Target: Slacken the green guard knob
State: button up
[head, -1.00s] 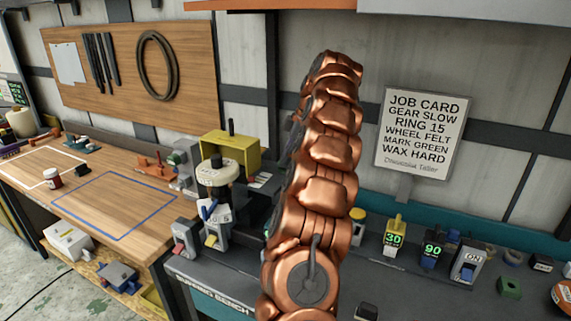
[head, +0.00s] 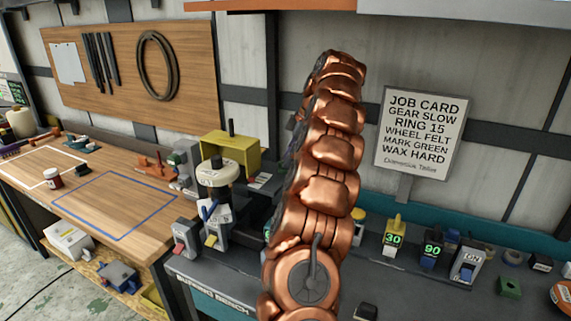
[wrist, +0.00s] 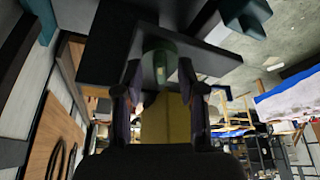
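In the wrist view, a dark green knob (wrist: 159,67) with a small pale mark sits between the tips of my gripper (wrist: 161,82). The two dark fingers stand apart, one on each side of the knob. I cannot tell whether they press on it or leave a small gap. A yellow surface (wrist: 166,118) shows between the fingers, below the knob in the picture. A dark flat plate (wrist: 215,55) lies beside and behind the knob. In the head view, my copper arm hides the knob and most of my gripper.
The job card sign (head: 422,132) hangs on the wall at right. A yellow box (head: 232,149) and a machine with a pale wheel (head: 216,172) stand left of my arm. The wooden bench (head: 118,205) has free room.

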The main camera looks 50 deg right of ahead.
jog(key=s+d+r+p, duration=0.2)
jog(key=s+d+p, duration=0.1)
jog(key=s+p, duration=0.1)
jog(key=shift+s+d+r, duration=0.2)
jog(key=shift+d, duration=0.2)
